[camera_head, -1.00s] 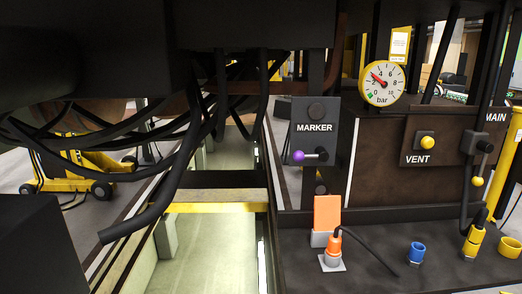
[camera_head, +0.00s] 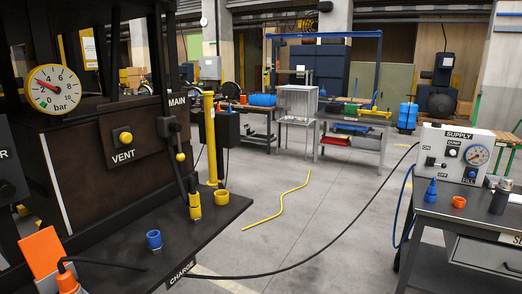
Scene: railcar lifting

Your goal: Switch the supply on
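The supply box (camera_head: 455,152), white and labelled SUPPLY, stands on a dark cart (camera_head: 480,212) at the right. Its front carries a small switch lever (camera_head: 432,162) beside ON and OFF labels; the lever is too small to tell which way it is set. Neither of my grippers shows in this view.
A blue cone-shaped piece (camera_head: 431,190), an orange ring (camera_head: 459,202) and a dark cylinder (camera_head: 500,196) are on the cart. A black hose (camera_head: 330,243) crosses the floor gap. The dark CHARGE bench (camera_head: 190,225) is left; open floor (camera_head: 310,215) lies between.

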